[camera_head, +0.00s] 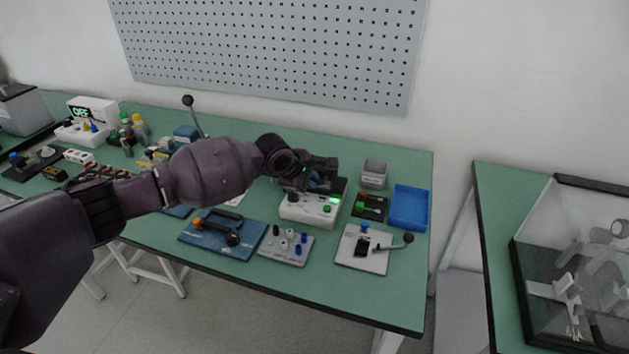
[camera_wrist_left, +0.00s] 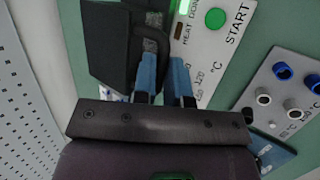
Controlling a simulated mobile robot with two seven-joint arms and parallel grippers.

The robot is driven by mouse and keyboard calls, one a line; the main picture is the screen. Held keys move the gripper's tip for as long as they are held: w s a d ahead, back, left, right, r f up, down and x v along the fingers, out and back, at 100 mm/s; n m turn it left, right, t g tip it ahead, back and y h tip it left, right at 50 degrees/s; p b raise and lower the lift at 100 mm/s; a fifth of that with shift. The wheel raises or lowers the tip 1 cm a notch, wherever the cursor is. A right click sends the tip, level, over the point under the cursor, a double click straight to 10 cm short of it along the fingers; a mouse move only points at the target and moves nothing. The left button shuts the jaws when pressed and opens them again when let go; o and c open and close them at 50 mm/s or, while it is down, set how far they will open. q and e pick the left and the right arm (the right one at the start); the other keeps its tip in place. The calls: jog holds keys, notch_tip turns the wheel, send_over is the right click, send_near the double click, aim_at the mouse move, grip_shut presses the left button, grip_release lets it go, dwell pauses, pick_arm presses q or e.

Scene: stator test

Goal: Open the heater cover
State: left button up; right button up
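The heater (camera_head: 309,210) is a white box on the green bench with a lit green display and a green button. In the left wrist view its white panel (camera_wrist_left: 211,55) reads START, HEAT and DONE. A black part that looks like the heater cover (camera_wrist_left: 108,42) lies beside the panel; whether it is raised is unclear. My left gripper (camera_head: 318,182) is over the back of the heater and hides part of it. My right gripper is not in view.
A grey block with pegs (camera_head: 286,243), a blue plate with a lever (camera_head: 222,240) and a white plate with a lever (camera_head: 370,262) stand in front. A blue tray (camera_head: 424,210) and a grey bin (camera_head: 374,174) are at the right. A pegboard (camera_head: 270,50) hangs behind.

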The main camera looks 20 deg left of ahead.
pick_arm(q)
grip_shut()
